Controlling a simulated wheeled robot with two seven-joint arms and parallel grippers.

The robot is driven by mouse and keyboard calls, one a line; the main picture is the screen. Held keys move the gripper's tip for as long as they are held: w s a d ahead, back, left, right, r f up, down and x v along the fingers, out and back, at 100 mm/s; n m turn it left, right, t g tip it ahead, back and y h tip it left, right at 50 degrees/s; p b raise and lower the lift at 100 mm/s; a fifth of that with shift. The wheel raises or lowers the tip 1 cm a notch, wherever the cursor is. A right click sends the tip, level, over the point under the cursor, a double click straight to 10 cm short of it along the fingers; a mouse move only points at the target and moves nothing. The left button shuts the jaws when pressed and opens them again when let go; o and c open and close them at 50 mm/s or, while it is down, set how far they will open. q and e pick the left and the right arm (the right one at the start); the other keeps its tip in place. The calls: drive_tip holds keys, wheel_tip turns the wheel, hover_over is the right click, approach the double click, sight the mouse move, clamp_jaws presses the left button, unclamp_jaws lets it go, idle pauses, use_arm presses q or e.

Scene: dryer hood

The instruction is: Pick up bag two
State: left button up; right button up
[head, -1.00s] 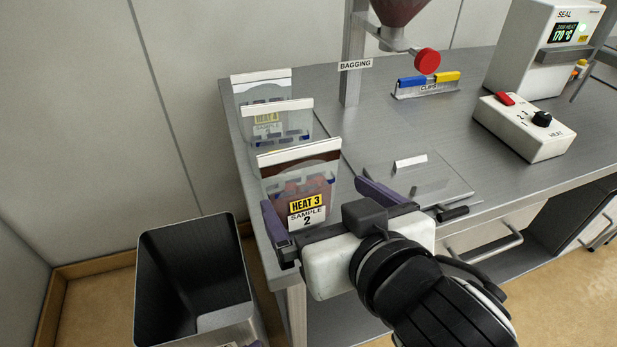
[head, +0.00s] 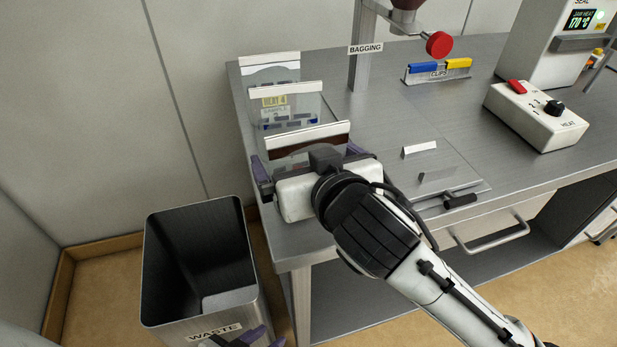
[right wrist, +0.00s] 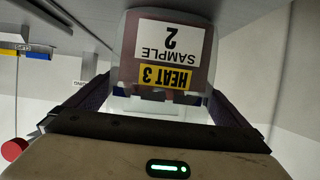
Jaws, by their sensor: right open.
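Bag two (head: 312,141) is a clear pouch with a white top strip and dark contents, upright at the front of the row at the bench's left end. In the right wrist view bag two (right wrist: 168,82) shows upside down, with its "SAMPLE 2" and yellow "HEAT 3" labels. My right gripper (head: 308,160) is open, with its purple fingers on either side of the bag; I cannot tell whether they touch it. In the head view its body hides the labels. My left gripper (head: 262,338) shows only in part at the bottom edge, near the waste bin.
Two more bags stand behind: the nearer one (head: 285,88) and the far one (head: 270,58). The waste bin (head: 160,270) is on the floor at left.

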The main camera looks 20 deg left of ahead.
drive_tip(key=shift+c, duration=0.3)
drive_tip(key=c, duration=0.7)
drive_tip(key=shift+r, duration=0.1)
drive_tip(key=shift+c, duration=0.4)
